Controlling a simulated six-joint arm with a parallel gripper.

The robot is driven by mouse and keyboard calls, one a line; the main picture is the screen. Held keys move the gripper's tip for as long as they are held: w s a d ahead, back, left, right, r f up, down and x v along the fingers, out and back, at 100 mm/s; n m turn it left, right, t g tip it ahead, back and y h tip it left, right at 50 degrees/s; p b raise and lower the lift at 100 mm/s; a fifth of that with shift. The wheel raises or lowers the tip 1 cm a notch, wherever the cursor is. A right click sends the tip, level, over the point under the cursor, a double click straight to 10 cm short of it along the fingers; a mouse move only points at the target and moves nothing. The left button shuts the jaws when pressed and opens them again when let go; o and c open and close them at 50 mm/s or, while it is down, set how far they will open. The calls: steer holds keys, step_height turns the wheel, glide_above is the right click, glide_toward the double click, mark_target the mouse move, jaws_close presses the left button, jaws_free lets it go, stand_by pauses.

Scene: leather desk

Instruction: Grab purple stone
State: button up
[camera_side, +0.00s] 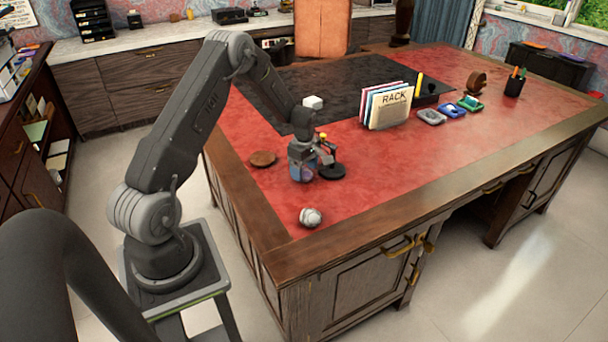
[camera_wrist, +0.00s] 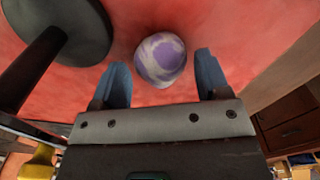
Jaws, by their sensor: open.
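The purple stone (camera_wrist: 161,59), rounded with whitish patches, lies on the red leather top in the wrist view. My gripper (camera_wrist: 160,70) is open above it, one blue-grey finger on each side. The stone shows between the fingertips with a gap to each, and nothing is held. In the side view my gripper (camera_side: 305,172) is low over the near left part of the desk. A purplish patch shows there among the fingers, and most of the stone is hidden.
A black round stand (camera_side: 332,171) is close beside my gripper. A grey-white stone (camera_side: 311,217) lies nearer the front edge. A file rack (camera_side: 388,107) stands farther back. The red top to the right is mostly clear.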

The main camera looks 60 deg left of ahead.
steer(key=shift+f, duration=0.85)
steer(key=shift+c, duration=0.2)
steer(key=shift+r, duration=0.1)
steer(key=c, duration=0.7)
